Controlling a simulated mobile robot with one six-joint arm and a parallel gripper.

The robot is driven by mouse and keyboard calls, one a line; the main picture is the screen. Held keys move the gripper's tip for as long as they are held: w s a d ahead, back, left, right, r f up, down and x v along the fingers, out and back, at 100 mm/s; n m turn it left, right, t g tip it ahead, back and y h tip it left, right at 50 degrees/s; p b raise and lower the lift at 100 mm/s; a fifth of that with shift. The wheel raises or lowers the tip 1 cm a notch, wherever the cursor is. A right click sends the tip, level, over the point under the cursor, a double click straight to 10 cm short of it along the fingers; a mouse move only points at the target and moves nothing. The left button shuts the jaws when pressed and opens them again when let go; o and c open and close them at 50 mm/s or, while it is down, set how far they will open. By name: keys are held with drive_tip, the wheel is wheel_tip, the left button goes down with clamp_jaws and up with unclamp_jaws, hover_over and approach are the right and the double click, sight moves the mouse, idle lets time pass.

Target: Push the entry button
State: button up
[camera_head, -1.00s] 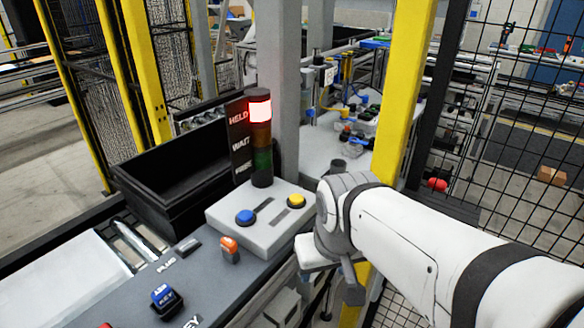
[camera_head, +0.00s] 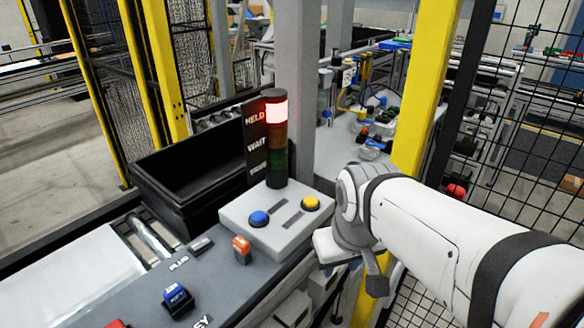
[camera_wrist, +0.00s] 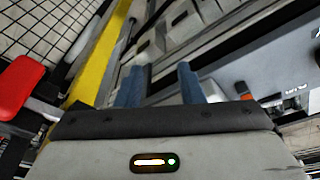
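A light grey button box (camera_head: 290,232) stands on the console at centre. It carries a blue button (camera_head: 259,219) at left and a yellow button (camera_head: 311,203) at right. I cannot read which is the entry button. Behind the box a stack light (camera_head: 277,140) glows red at the top, beside a black sign (camera_head: 255,142) with HELD, WAIT and a third word. My gripper is right of the box and below its top, mostly hidden by my wrist in the head view. In the wrist view my gripper (camera_wrist: 160,84) has two blue fingers apart with nothing between them.
A grey post (camera_head: 296,80) rises behind the box. A yellow post (camera_head: 425,90) and mesh fence (camera_head: 530,130) stand close to my arm at right.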

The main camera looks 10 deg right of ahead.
drive_tip(key=w+r+n, duration=0.2)
drive_tip(key=w+n, duration=0.2)
drive_tip(key=w+r+n+g, duration=0.1)
drive_tip(key=w+r+n, duration=0.2)
drive_tip(key=w+n, duration=0.1)
drive_tip(key=w+r+n, duration=0.3)
drive_tip(key=w+n, duration=0.1)
drive_tip(key=shift+r, duration=0.15)
clamp_jaws()
drive_tip(key=w+r+n+g, duration=0.1)
drive_tip(key=w+r+n, duration=0.3)
drive_tip(key=w+n, duration=0.6)
drive_tip(key=shift+w+r+n+g, duration=0.25)
drive_tip(key=shift+w+n+g, duration=0.15)
drive_tip(key=shift+n, duration=1.1)
drive_tip(key=shift+s+d, duration=0.1)
